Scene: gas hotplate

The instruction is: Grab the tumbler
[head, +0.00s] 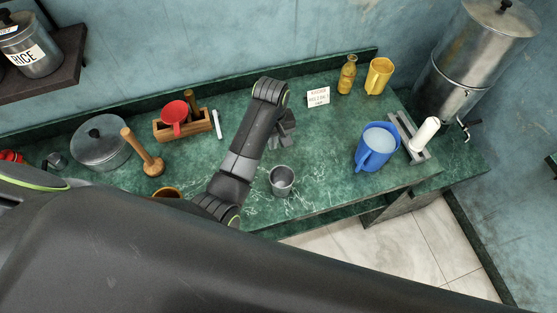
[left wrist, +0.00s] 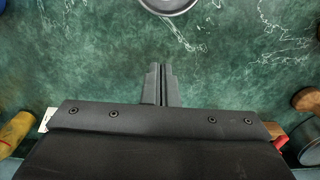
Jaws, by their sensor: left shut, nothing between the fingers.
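The tumbler (head: 281,181) is a small grey metal cup standing upright on the green marble counter, near its front edge. Its rim also shows at the top edge of the left wrist view (left wrist: 168,4), mostly cut off. My left gripper (head: 286,128) is above the counter, behind the tumbler and apart from it. In the left wrist view its fingers (left wrist: 161,84) are closed together with nothing between them. My right gripper is not in view.
A blue jug (head: 376,147) stands right of the tumbler. A wooden pestle (head: 143,152), a lidded pot (head: 101,143) and a wooden box (head: 182,131) stand left. A yellow mug (head: 378,76) and a bottle (head: 347,74) stand at the back. Counter around the tumbler's right is clear.

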